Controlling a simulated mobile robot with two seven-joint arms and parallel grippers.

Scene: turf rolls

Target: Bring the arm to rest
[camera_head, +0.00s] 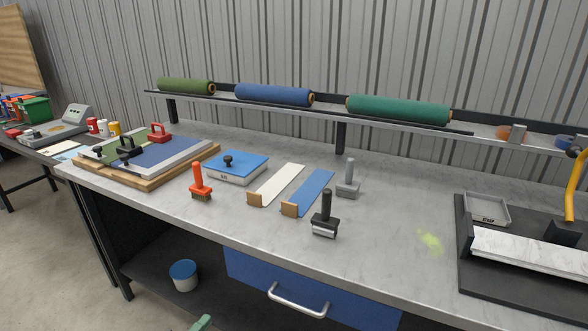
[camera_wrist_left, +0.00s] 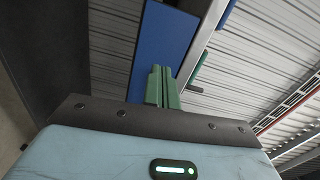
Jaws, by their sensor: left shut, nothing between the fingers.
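My left gripper (camera_head: 201,323) shows only as a green fingertip at the bottom edge of the head view, low in front of the workbench and apart from everything on it. In the left wrist view its two green fingers (camera_wrist_left: 163,88) are pressed together with nothing between them. A blue panel (camera_wrist_left: 166,40) stands behind the fingers in that view. My right gripper is in neither view.
The workbench (camera_head: 385,225) holds an orange-handled brush (camera_head: 200,183), a black-handled roller (camera_head: 325,217), a white strip (camera_head: 277,185) and a blue strip (camera_head: 308,192). Turf rolls lie on the rear rail. A blue drawer (camera_head: 345,306) and a bucket (camera_head: 184,278) are below.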

